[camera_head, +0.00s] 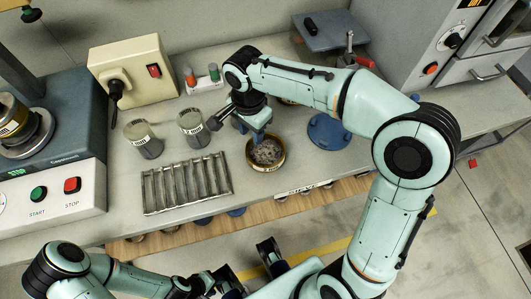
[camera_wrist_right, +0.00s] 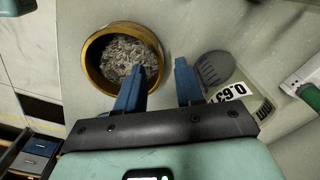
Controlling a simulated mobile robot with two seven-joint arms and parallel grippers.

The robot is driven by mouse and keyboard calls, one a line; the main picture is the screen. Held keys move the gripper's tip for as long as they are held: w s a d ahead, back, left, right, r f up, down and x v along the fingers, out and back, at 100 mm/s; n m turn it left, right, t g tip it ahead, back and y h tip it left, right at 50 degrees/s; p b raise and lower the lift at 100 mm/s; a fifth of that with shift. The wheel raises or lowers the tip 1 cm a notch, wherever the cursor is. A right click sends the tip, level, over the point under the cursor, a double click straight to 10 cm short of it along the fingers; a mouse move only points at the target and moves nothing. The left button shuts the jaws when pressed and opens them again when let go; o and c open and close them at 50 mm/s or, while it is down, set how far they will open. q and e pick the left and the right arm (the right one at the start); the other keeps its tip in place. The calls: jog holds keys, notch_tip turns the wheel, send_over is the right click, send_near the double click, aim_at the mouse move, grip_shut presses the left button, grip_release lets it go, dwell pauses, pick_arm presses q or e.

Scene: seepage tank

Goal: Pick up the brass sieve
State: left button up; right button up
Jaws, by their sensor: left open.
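The brass sieve (camera_head: 264,170) stands on the bench in front of my right arm, with grey granular material inside. It also shows in the right wrist view (camera_wrist_right: 94,76) at the upper left. My right gripper (camera_head: 258,136) is above its far edge in the head view. In the right wrist view my right gripper (camera_wrist_right: 159,82) has its blue fingers apart with nothing gripped. One finger overlaps the sieve's rim in the picture; I cannot tell whether it touches. My left gripper (camera_head: 254,277) is open and empty, low in front of the bench.
Two labelled clear cups (camera_head: 143,139) (camera_head: 193,127) and a slotted metal rack (camera_head: 187,183) stand left of the sieve. A blue round base (camera_head: 328,132) lies to its right. A shaker with START and STOP buttons (camera_head: 55,190) fills the left end.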

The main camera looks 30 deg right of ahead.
jog(key=shift+f, duration=1.45)
grip_shut()
jog(key=shift+r, duration=0.2)
notch_tip(320, 180, up, 20)
jog(key=p, duration=0.4)
